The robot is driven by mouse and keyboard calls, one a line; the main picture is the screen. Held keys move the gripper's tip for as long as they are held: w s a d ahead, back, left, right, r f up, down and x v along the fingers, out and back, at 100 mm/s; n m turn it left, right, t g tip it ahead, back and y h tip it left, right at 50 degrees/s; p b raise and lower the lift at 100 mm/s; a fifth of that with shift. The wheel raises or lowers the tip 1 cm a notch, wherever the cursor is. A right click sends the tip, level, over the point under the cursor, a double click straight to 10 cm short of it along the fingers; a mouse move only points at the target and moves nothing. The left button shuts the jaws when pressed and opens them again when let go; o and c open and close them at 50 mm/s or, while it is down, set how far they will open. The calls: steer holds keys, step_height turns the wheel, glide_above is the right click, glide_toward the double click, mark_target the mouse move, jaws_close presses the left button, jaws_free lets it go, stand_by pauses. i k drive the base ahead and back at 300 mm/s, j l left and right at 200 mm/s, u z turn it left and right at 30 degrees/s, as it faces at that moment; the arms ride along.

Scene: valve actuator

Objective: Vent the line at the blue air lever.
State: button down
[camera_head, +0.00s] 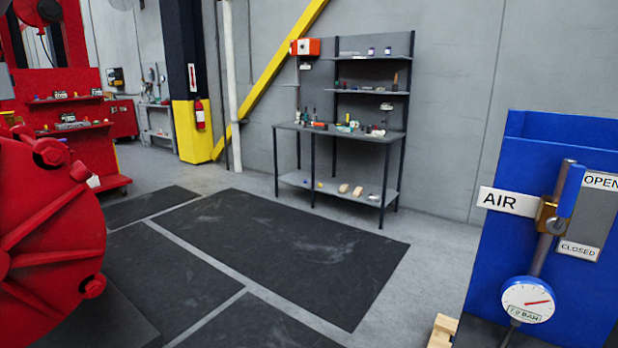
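The blue air lever (571,190) is at the right, on a brass valve (549,216) in a grey pipe (541,257). The lever points up, roughly along the pipe, and its upper end is beside the OPEN label (601,182). The CLOSED label (579,250) is lower, right of the pipe. The AIR sign (508,201) is left of the valve. Below, a round white gauge (527,300) has a red needle pointing right; its numbers are too small to read. All this is in front of a blue panel (492,255). My gripper is not in view.
A large red ribbed round body (45,240) fills the left edge. A grey workbench (345,135) with small items stands at the back wall. A small wooden piece (441,331) is by the blue panel's foot. The dark floor mats (290,255) between are clear.

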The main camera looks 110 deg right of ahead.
mark_target(556, 225)
steer(key=l+z, duration=0.15)
steer(key=z, duration=0.15)
steer(key=i+l+z, duration=0.1)
steer(key=z, duration=0.7)
steer(key=j+z, duration=0.1)
steer(key=z, duration=0.35)
steer(key=k+z, duration=0.1)
steer(key=z, duration=1.35)
steer(key=k+z, duration=0.1)
steer(key=z, duration=0.85)
steer(key=l+z, duration=0.1)
steer(key=z, duration=1.65)
